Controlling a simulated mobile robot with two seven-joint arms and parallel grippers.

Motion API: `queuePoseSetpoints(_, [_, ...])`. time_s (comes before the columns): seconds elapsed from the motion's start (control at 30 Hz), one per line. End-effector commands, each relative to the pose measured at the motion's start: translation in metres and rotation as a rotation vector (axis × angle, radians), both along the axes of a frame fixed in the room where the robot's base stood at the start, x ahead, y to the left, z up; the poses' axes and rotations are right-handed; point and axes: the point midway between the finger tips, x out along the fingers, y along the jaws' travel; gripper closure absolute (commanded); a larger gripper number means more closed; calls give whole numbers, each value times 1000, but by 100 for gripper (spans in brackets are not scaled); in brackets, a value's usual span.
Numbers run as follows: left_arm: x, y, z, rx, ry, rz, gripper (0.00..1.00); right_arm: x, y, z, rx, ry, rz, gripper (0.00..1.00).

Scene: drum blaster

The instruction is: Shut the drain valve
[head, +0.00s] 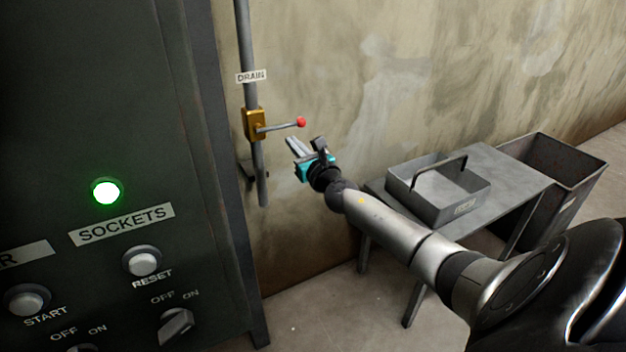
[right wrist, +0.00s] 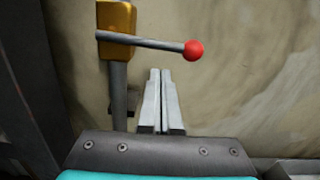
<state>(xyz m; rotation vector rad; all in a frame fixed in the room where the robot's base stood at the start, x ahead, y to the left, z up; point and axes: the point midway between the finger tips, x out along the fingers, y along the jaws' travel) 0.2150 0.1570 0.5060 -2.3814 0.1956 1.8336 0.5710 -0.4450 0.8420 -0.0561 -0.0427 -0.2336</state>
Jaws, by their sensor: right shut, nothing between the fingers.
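The drain valve (head: 255,125) is a brass-coloured block on a grey vertical pipe (head: 245,45) under a "DRAIN" label (head: 251,76). Its lever (head: 278,127) sticks out sideways to the right, across the pipe, and ends in a red knob (head: 301,122). My right gripper (head: 291,144) is just below the lever and apart from it in the head view. In the right wrist view the fingers (right wrist: 160,72) are together and empty, below and left of the red knob (right wrist: 193,50). The brass block (right wrist: 116,18) is at the upper left there. My left gripper does not show.
A dark cabinet (head: 100,120) with a lit green lamp (head: 106,192), buttons and switches fills the left. At right a metal table (head: 515,175) carries a grey tray (head: 440,210). A bin (head: 570,160) stands behind it. The wall right of the valve is bare.

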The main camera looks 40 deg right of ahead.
Motion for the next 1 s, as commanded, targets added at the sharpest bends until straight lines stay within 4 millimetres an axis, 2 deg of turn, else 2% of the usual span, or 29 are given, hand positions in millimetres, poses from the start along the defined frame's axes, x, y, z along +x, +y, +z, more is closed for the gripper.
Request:
queuePoseSetpoints(0.37, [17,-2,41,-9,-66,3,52,-1,-3,-22,-1,1,2,100])
queuePoseSetpoints(0.7, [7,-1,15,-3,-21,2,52,-46,8,-21,0,3,3,100])
queuePoseSetpoints(1.0, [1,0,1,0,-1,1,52,-81,16,-23,0,2,2,100])
